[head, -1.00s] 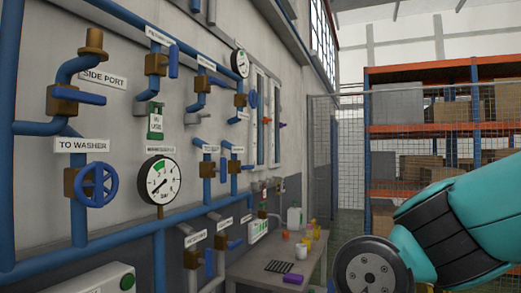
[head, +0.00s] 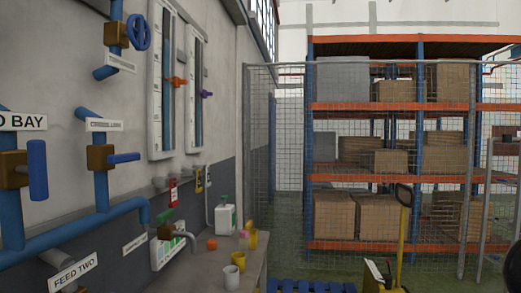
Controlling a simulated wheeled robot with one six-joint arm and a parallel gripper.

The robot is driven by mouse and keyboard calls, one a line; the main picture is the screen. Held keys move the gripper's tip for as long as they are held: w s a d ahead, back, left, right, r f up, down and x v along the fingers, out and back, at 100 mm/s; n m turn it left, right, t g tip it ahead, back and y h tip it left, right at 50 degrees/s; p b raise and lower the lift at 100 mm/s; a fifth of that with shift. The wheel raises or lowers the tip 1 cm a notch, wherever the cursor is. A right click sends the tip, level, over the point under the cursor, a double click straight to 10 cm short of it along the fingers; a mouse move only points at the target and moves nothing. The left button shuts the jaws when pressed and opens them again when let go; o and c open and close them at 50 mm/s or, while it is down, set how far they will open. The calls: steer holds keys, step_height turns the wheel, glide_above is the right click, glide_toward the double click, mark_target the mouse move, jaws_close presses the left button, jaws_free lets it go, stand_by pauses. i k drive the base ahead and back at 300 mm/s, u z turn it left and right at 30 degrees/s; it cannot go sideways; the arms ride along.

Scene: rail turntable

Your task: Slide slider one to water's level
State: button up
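Two tall white gauges with dark blue columns hang on the wall. The nearer gauge (head: 157,110) carries an orange slider (head: 179,82) on its right edge, in its upper half. The farther gauge (head: 189,135) carries a purple slider (head: 206,94), also on its right edge. I cannot read which is labelled one, and the water levels are too small to tell. My gripper is not in view.
Blue pipes (head: 125,207) with valves run along the left wall. A bench (head: 205,270) below holds cups and a white jug (head: 226,218). A mesh fence (head: 290,150) and loaded shelves (head: 400,107) stand behind. A yellow pallet truck (head: 404,225) stands at the right.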

mark_target(177, 80)
steer(key=z, duration=0.3)
steer(key=i, duration=2)
steer(key=u, duration=0.75)
steer(key=i, duration=1.45)
steer(key=u, duration=0.75)
